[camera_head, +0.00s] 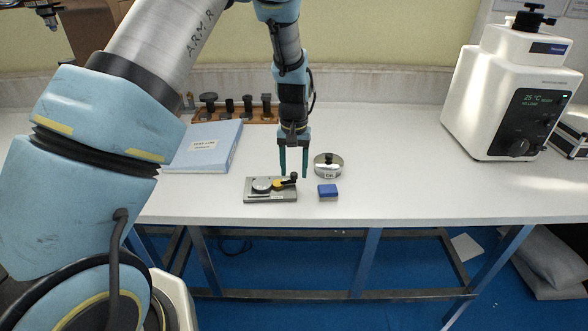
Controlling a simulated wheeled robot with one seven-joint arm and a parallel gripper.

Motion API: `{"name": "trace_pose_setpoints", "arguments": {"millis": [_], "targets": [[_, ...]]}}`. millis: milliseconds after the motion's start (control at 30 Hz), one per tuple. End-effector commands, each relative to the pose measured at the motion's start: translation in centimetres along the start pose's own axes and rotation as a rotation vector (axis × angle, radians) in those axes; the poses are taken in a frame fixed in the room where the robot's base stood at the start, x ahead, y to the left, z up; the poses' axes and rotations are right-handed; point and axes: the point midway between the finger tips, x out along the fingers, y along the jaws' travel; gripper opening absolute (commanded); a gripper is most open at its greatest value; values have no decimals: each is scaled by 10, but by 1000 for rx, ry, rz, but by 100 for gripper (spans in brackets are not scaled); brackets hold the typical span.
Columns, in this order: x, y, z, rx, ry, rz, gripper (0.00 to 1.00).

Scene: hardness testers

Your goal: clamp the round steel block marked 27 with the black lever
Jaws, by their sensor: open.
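The round steel block (261,185) sits on the left part of a flat grey clamp fixture (257,197) near the table's front edge. Its marking is too small to read. The black lever (292,177) is at the fixture's right end, beside a yellow part (280,184). My gripper (294,175) points down over the right end of the fixture, with its two green fingers apart. The lever's knob shows between the fingertips; I cannot tell whether they touch it.
A blue block (328,190) and a round metal tin (328,168) with a black knob stand right of the fixture. A blue binder (205,148) and a wooden rack (206,117) lie behind left. A white tester (510,95) stands far right. The table between is clear.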

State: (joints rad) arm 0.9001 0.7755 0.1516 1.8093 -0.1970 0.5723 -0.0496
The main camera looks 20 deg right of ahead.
Motion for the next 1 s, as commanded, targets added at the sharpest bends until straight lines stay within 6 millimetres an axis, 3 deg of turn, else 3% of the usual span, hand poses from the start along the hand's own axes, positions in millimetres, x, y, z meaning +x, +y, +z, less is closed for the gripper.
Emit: {"name": "trace_pose_setpoints", "arguments": {"millis": [533, 700, 1000], "targets": [[-91, 0, -1, 0, 5, 1, 57], [-103, 0, 0, 0, 2, 0, 57], [-104, 0, 0, 0, 1, 0, 57]]}}
